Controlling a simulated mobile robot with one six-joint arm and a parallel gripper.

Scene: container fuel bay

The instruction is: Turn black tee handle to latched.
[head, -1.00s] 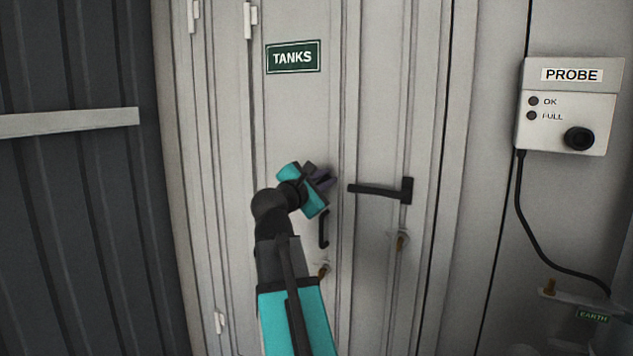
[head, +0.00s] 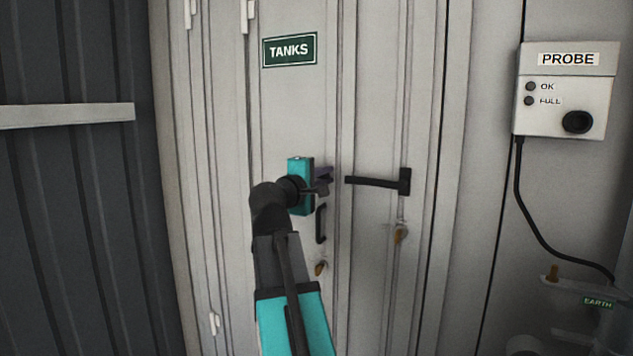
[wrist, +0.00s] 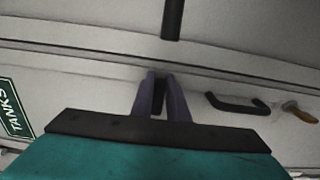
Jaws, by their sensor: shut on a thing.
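The black tee handle (wrist: 158,98) is on the left leaf of the pale grey door (head: 290,110), beside the gap between the leaves. My gripper (head: 325,182) reaches it from the left. In the wrist view its two purple fingers (wrist: 160,98) are shut on the dark handle, one on each side. Most of the handle is hidden by the fingers and the teal gripper body, so its exact angle cannot be told.
A black lever (head: 376,182) on the right leaf ends close to the right of my fingertips. A black pull handle (head: 321,224) and a brass key (head: 321,268) are just below. A PROBE box (head: 567,90) hangs at the right, with a cable beneath.

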